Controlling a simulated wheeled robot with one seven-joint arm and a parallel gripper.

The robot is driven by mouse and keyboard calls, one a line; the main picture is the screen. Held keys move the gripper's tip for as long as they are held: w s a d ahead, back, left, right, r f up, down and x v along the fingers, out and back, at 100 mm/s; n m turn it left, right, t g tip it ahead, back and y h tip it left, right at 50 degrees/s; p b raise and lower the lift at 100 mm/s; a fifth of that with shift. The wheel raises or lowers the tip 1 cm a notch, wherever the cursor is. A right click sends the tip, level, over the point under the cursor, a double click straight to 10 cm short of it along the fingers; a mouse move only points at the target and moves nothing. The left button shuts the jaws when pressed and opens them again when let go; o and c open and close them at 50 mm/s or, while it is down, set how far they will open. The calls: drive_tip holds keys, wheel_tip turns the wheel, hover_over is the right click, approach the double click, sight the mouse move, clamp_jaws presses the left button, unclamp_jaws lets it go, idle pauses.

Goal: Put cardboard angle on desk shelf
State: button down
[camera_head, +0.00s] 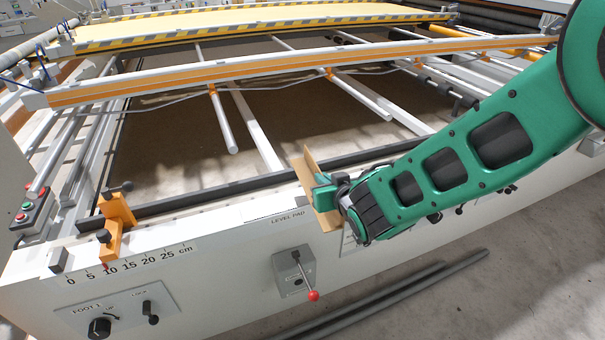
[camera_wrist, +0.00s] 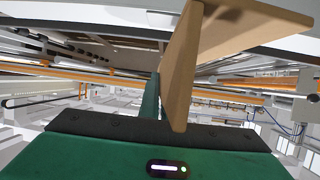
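The cardboard angle (camera_head: 309,168) is a tan L-shaped piece above the white front beam, near the LEVEL PAD label. My gripper (camera_head: 324,190) is shut on it, with a green finger against one face. In the wrist view the cardboard angle (camera_wrist: 180,68) stands up from between the fingers, and its other leg spreads to the upper right. There my gripper (camera_wrist: 160,100) shows one green finger left of the cardboard; the other finger is hidden. I cannot make out a desk shelf in either view.
The white front beam (camera_head: 210,272) carries an orange clamp (camera_head: 116,212), a red-knobbed lever (camera_head: 297,270) and dials. An orange-striped rail (camera_head: 290,72) crosses behind, with rods below it. A control box (camera_head: 35,214) stands at left. Dark bars (camera_head: 400,297) lie on the floor.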

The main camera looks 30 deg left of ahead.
drive_tip(key=w+d+f+m+t+h, duration=0.1)
drive_tip(key=w+d+f+m+h, duration=0.2)
drive_tip(key=d, duration=1.5)
drive_tip(key=w+d+f+m+t+h, duration=0.1)
drive_tip(key=w+d+f+m+h, duration=0.2)
drive_tip(key=d, duration=1.5)
drive_tip(key=w+d+f+m+t+h, duration=0.2)
drive_tip(key=w+d+f, duration=0.6)
drive_tip(key=d, duration=1.1)
wheel_tip(320, 180, down, 4)
drive_tip(key=shift+w+f+m+h, duration=0.25)
drive_tip(key=shift+w+m+h, duration=0.2)
drive_tip(key=shift+h, duration=0.25)
